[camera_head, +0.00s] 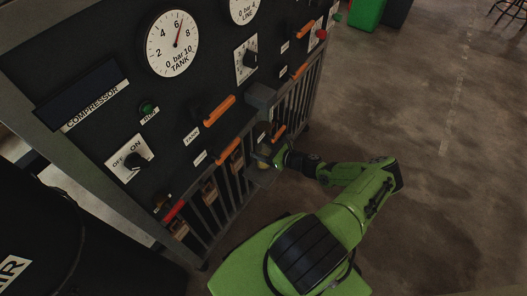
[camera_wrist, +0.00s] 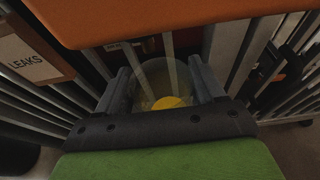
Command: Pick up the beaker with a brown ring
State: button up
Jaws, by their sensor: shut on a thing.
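My gripper (camera_wrist: 163,92) is shut on a clear beaker (camera_wrist: 152,72) with a yellow patch (camera_wrist: 168,103) low inside it. One finger stands on each side of the beaker. A brown ring cannot be made out on it. In the head view my gripper (camera_head: 270,156) is small beside the lower front of the panel, and the beaker is mostly hidden there. I cannot tell whether the beaker rests on anything.
A dark compressor panel (camera_head: 100,60) with gauges stands at the left, with orange handles (camera_head: 219,110) and upright bars below. A large orange bar (camera_wrist: 180,18) is close to the wrist camera. A LEAKS tag (camera_wrist: 30,57) hangs at left. Open floor (camera_head: 440,150) lies at right.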

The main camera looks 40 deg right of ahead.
jog(key=shift+r+p, duration=0.3)
jog(key=shift+r, duration=0.65)
jog(key=s+d, duration=0.3)
jog(key=s, duration=0.5)
jog(key=s+d+p, duration=0.1)
jog(key=s+d, duration=0.2)
jog(key=s, duration=0.6)
jog(key=shift+f, duration=0.3)
